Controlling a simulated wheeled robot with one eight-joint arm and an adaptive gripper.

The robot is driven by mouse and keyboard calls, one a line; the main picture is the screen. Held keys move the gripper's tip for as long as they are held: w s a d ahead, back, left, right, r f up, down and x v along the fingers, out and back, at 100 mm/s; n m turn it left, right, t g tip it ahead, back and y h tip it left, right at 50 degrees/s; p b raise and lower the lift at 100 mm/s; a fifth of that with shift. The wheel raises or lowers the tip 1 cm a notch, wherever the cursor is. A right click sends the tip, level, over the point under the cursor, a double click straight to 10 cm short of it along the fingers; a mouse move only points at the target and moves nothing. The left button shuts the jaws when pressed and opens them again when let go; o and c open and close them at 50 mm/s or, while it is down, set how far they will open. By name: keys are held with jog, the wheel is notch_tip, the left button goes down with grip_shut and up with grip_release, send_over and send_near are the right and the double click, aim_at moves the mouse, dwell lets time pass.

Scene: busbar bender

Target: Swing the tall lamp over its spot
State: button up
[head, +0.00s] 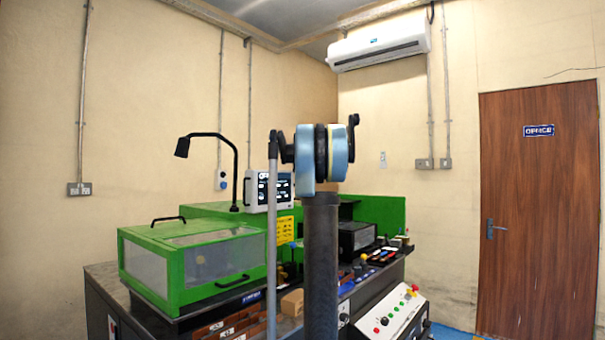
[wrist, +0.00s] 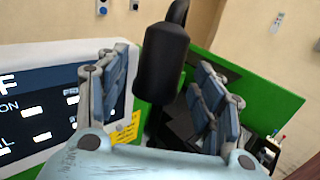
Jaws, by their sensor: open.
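In the wrist view my gripper (wrist: 164,88) is open, one finger on each side of a black cylindrical lamp head (wrist: 162,65). The lamp head hangs from a dark curved neck and shows no clear contact with either finger; how deep it sits between them is hard to tell. In the head view a tall black gooseneck lamp (head: 236,165) rises behind the green clear-topped box, its head bent over to the left. I cannot tell whether both views show the same lamp. In the head view my gripper cannot be made out behind my arm.
A display panel (head: 270,188) stands right of the gooseneck lamp; it fills the left of the wrist view (wrist: 45,110). The green box (head: 190,265) is at the left of the bench. A black box (head: 356,237) and green panel (head: 385,212) stand at the right.

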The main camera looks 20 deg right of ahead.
jog(key=s, duration=0.8)
jog(key=shift+s+a, duration=0.2)
jog(key=shift+a, duration=0.25)
